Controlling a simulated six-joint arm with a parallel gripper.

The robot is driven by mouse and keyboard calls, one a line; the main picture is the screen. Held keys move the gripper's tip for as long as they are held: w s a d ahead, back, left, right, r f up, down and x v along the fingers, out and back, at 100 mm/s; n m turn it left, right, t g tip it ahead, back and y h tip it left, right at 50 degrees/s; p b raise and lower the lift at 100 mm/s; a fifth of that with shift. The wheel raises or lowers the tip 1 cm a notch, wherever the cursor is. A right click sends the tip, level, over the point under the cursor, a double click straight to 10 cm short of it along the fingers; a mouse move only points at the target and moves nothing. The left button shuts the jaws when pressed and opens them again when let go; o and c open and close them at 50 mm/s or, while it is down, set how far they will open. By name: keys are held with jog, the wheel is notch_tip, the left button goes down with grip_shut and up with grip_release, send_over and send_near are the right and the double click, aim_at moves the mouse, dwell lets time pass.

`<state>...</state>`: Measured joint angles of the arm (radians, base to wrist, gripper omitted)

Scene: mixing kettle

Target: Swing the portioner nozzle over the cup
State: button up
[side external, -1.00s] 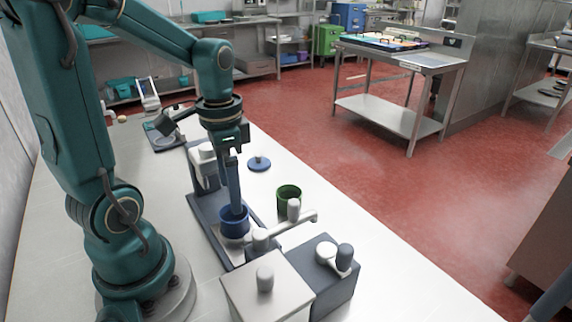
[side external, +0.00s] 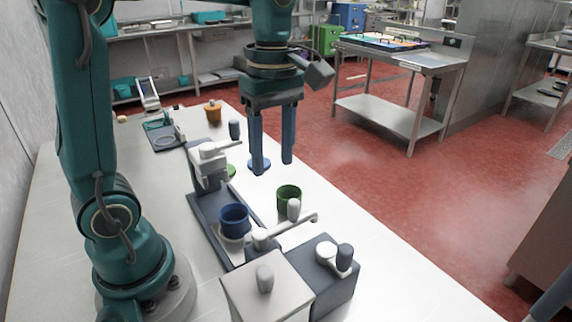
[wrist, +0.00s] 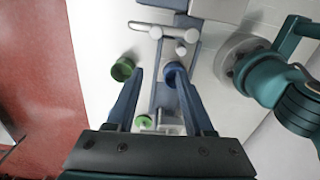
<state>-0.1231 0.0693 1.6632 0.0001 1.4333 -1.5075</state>
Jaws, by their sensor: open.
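The portioner (side external: 268,292) is a pale box beside a dark one at the front. Its white nozzle arm (side external: 300,219), with an upright grey knob, points to the right, away from the blue cup. It also shows in the wrist view (wrist: 170,33). The blue cup (side external: 234,220) stands upright on a pale disc on the dark base; it is also in the wrist view (wrist: 176,74). My gripper (side external: 273,168) is open and empty, pointing down above the table, higher than the cups and behind the nozzle. Both fingers also show in the wrist view (wrist: 157,78).
A green cup (side external: 288,197) stands on the table right of the base, near the nozzle. A white press-like unit with a lever (side external: 212,165) rises at the base's far end.

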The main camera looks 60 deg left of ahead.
aim_at(294, 201)
jog(key=d, duration=0.2)
jog(key=w+d+r, duration=0.1)
jog(key=shift+w+d+r, duration=0.1)
jog(key=shift+d, duration=0.2)
jog(key=shift+d+f+m, duration=0.2)
jog(key=shift+d+m, duration=0.1)
jog(key=shift+d, duration=0.1)
jog(key=shift+f, duration=4)
jog(key=shift+f, duration=0.15)
jog(key=c, duration=0.6)
